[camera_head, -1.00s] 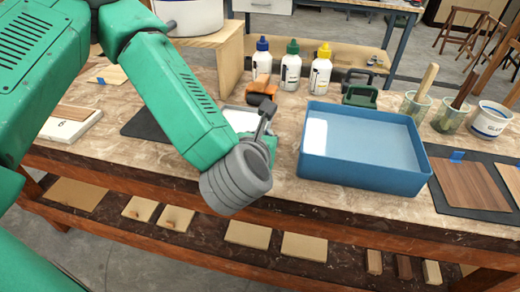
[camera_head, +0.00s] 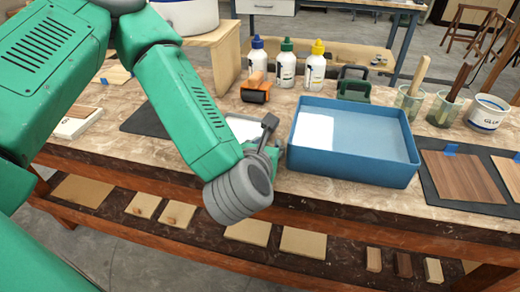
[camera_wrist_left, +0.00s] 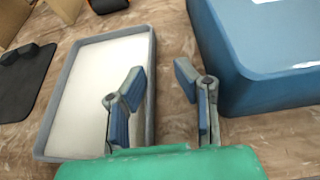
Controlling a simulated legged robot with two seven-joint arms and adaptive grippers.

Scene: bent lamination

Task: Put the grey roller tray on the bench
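The grey roller tray (camera_wrist_left: 62,98) has a white inside and lies on the bench in the left wrist view. In the head view only a pale part of it (camera_head: 243,127) shows behind my left arm. My left gripper (camera_wrist_left: 158,82) is open, its two fingers apart with nothing clamped between them. In the wrist view the tray's right wall runs between the fingers: the left finger overlaps the tray and the right finger is outside it. I cannot tell how high the fingers are. In the head view the gripper (camera_head: 268,137) is partly hidden by its wrist. My right gripper is not in view.
A large blue tub (camera_head: 350,168) stands close right of my left gripper. A dark mat (camera_head: 160,118) lies left. Cups and a glue pot (camera_head: 487,112) stand right.

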